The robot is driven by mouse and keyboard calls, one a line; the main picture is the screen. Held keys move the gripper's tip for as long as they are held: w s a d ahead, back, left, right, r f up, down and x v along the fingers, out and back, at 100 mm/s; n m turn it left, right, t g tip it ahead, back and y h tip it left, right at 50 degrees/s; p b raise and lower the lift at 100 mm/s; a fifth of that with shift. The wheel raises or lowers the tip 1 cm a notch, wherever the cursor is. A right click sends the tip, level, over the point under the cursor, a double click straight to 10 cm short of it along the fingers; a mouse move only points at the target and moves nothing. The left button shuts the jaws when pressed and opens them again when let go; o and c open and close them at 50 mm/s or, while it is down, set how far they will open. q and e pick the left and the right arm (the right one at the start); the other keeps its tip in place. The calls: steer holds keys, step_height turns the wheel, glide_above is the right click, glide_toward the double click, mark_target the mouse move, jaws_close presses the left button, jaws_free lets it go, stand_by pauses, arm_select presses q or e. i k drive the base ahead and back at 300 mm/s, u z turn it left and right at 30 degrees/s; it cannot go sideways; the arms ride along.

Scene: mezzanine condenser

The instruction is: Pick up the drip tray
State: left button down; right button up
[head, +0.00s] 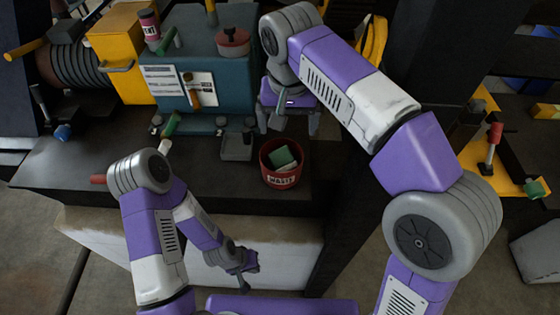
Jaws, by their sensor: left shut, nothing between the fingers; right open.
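A small dark grey square tray (237,148), which looks like the drip tray, sits on the dark platform in front of the teal machine. It is left of the red waste bin. My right gripper (288,122) is open, fingers pointing down, to the right of the tray and behind the bin. I see nothing between its fingers, and it appears apart from the tray. My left gripper (243,282) is shut and empty, low in the picture in front of the pale platform face, well away from the tray.
The red waste bin (270,176) holds green and white scraps. The teal machine (200,62) carries papers, a red pot (233,42) and a pink can (149,25). A green-handled tool (171,127) lies left of the tray. The platform's front left is mostly clear.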

mark_target(236, 146)
steer(key=k, duration=1)
